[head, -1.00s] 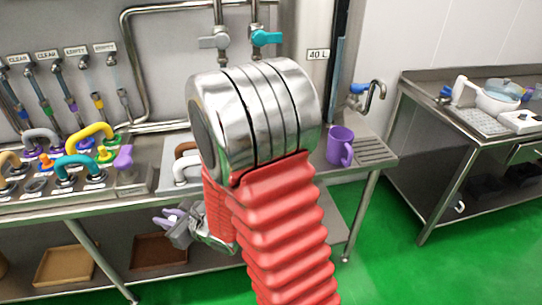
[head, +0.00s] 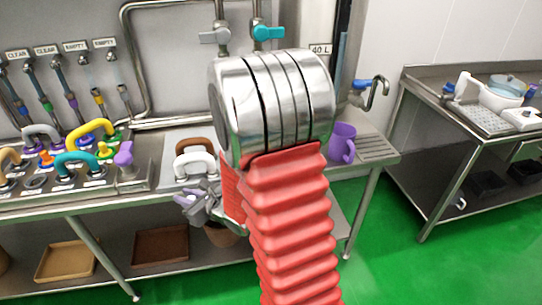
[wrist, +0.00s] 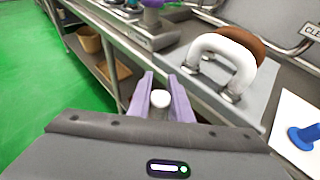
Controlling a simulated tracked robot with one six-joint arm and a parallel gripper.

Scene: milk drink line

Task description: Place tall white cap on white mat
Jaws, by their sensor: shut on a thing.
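My gripper (head: 187,203) is in front of the counter's front edge, below the white handle, in the head view. In the wrist view its lilac fingers (wrist: 160,88) are shut on a small white cap (wrist: 160,99). Only the cap's rounded top shows between the fingers; its full height is hidden. The white mat (wrist: 287,113) lies on the counter at the right of the wrist view, apart from the gripper. A blue knob-like piece (wrist: 304,136) stands on it. In the head view my arm hides the mat.
A white handle (head: 194,167) and a brown one (head: 197,147) stand on the counter close to my gripper. A purple mug (head: 342,143) is right of my arm. Several coloured handles and a purple knob (head: 124,155) fill the left rack. Trays lie on the lower shelf (head: 160,247).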

